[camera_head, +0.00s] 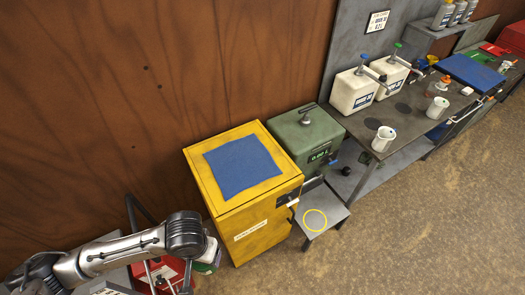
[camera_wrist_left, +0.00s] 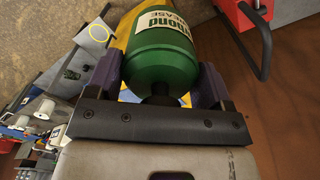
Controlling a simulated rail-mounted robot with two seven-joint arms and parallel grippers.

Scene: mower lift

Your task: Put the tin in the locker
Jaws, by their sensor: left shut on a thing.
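A green tin (camera_wrist_left: 160,58) with a white label reading "GREASE" is between the two fingers of my left gripper (camera_wrist_left: 158,75), which is shut on it. A yellow cabinet, which looks like the locker (camera_head: 255,233), stands against the wood wall in the head view. Its labelled front looks closed. A blue cloth (camera_head: 243,165) lies on its top. My left arm comes in at the lower left of the head view, left of the cabinet; the gripper itself is largely hidden there. My right gripper is not in view.
A green dispenser box (camera_head: 303,137) stands right of the cabinet, with a low grey stand (camera_head: 332,205) marked by a yellow ring before it. A workbench (camera_head: 400,118) with white jugs runs to the right. Red objects (camera_head: 163,273) lie by my left arm. The floor in front is clear.

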